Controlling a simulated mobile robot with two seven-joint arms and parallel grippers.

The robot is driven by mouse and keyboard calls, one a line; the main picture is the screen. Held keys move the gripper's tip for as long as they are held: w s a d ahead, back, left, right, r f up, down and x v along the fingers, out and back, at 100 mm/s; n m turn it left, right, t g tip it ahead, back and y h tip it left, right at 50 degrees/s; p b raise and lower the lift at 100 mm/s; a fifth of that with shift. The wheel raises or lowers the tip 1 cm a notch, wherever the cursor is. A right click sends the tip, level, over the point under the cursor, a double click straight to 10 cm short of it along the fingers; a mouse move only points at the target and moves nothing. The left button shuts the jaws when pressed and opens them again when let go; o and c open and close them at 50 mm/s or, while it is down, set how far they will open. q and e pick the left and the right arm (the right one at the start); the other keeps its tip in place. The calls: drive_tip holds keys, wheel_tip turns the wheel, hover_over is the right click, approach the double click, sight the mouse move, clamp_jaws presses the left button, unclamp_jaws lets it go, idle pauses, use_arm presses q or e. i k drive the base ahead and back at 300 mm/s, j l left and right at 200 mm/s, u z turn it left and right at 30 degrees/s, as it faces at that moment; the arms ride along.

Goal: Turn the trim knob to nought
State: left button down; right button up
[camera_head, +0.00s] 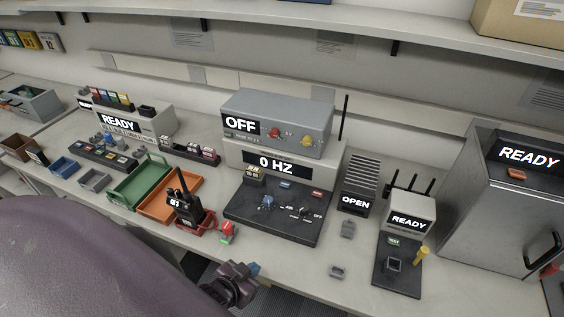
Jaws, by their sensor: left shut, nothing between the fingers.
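A small blue knob (267,202) stands on a dark panel (255,226) in front of a white unit whose display (276,167) reads "0 HZ". I take it for the trim knob, but its label is too small to read, and so is its pointer. The panel also bears a small black knob (306,212) with a printed scale and "OFF" beside it. My left gripper (254,269) is shut and empty, low in the view, in front of the bench edge and apart from the panel. My right gripper is not in view.
A black handheld radio (187,205) stands in a red holder left of the panel, with a red-and-green item (227,232) close by. Orange (170,202) and green (140,182) trays lie further left. An "OPEN" unit (356,200) and a "READY" tester (408,219) stand right.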

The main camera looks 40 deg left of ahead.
sight(268, 201)
drive_tip(key=u, duration=1.2)
drive_tip(key=j+u, duration=0.3)
drive_tip(key=j, duration=1.05)
drive_tip(key=i, duration=0.05)
